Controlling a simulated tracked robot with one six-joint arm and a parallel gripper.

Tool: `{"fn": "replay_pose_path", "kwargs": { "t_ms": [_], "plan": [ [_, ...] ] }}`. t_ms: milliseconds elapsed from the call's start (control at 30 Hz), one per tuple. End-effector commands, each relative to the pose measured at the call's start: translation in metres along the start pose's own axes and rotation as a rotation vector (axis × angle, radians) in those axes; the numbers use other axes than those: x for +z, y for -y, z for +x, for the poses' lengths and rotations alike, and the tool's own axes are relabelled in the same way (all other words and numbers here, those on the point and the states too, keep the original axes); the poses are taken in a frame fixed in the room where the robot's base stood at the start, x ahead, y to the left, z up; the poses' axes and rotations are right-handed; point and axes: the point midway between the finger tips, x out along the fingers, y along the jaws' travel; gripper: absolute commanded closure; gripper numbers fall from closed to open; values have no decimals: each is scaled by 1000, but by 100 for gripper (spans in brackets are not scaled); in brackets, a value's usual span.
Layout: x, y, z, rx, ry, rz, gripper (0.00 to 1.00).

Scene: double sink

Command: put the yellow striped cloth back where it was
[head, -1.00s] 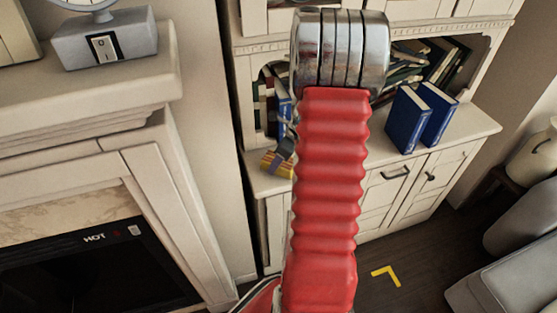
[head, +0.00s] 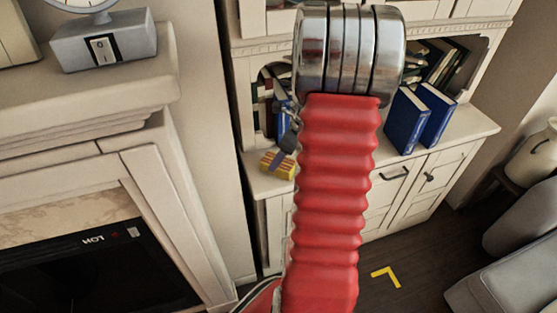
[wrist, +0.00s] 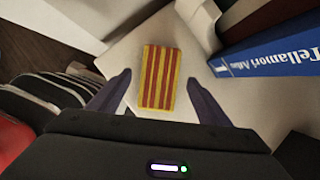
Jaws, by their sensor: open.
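The yellow striped cloth (wrist: 158,78), folded into a small block with red stripes, lies on the white cabinet ledge (wrist: 130,48). In the head view the cloth (head: 277,165) sits at the left end of the ledge, left of my red arm. My gripper (wrist: 158,95) is open in the wrist view, with one finger on each side of the cloth's near part. I cannot tell whether the fingers touch it. In the head view my gripper (head: 288,146) is partly hidden behind my arm and shows just above the cloth.
A blue book (wrist: 268,60) stands close right of the gripper in the wrist view. Two blue books (head: 420,115) stand farther right on the ledge. More books fill the shelf behind. A fireplace (head: 75,265) is at left, and grey seating (head: 510,270) at right.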

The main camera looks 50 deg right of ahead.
Motion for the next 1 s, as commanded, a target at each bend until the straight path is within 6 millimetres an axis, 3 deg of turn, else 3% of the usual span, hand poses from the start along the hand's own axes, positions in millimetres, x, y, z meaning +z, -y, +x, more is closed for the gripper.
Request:
{"fn": "replay_pose_path", "kwargs": {
  "t_ms": [300,500,1000],
  "plan": [
    [0,1,-54,-4,0,-1,29],
    [0,0,-76,-1,0,1,29],
    [0,0,-80,0,0,0,29]
  ]
}}
